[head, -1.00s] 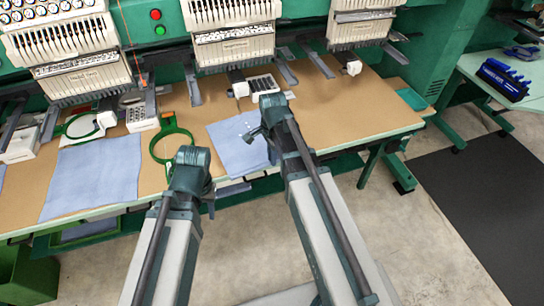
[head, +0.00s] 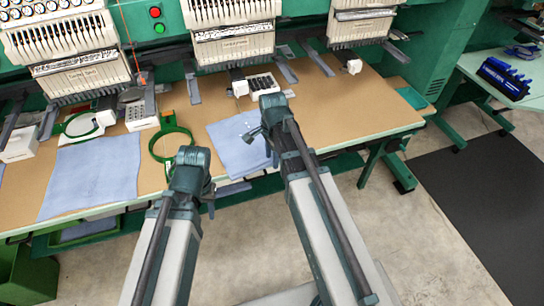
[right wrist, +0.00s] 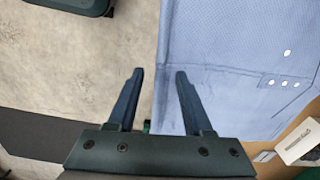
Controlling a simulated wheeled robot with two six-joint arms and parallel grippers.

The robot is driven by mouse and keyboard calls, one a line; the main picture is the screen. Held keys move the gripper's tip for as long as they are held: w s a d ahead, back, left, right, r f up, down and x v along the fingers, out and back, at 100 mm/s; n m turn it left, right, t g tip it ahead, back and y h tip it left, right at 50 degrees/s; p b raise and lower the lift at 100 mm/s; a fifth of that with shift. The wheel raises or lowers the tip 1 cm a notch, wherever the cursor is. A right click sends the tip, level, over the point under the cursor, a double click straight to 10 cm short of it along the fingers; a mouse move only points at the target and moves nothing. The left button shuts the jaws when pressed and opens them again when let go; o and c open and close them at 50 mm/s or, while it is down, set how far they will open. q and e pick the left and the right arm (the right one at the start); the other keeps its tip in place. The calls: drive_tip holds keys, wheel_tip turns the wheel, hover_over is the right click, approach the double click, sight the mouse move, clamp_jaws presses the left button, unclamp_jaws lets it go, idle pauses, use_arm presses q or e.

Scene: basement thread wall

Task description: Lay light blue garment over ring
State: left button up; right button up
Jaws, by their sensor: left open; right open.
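A light blue garment (head: 228,150) lies folded flat on the brown table, overhanging its front edge. A green ring (head: 153,143) with a handle lies left of it. My right gripper (head: 254,132) is at the garment's right side, partly hiding it. In the right wrist view its open jaws (right wrist: 159,74) straddle the garment's edge: one finger is over the cloth (right wrist: 235,45), the other over the floor. Whether they touch the cloth is unclear. My left gripper (head: 208,200) is in front of the table, below the ring; its fingers are mostly hidden.
Another light blue cloth (head: 92,180) lies at the left, by a green hoop (head: 66,131). White embroidery heads (head: 235,40) hang over the back of the table (head: 340,115). The table's right part is mostly clear. A green bin (head: 25,278) stands low at the left.

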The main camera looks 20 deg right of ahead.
drive_tip(key=shift+r, duration=0.15)
wheel_tip(320, 180, up, 14)
drive_tip(key=p, duration=1.4)
drive_tip(key=shift+f, duration=0.2)
drive_tip(key=shift+s+f, duration=0.1)
drive_tip(key=s+a+f+n+h+b, duration=0.1)
drive_tip(key=s+a+n, duration=1.1)
drive_tip(key=n, duration=0.7)
drive_tip(key=shift+s+a+n+b, duration=0.2)
drive_tip(key=shift+s+n+b, duration=0.15)
drive_tip(key=shift+s, duration=0.45)
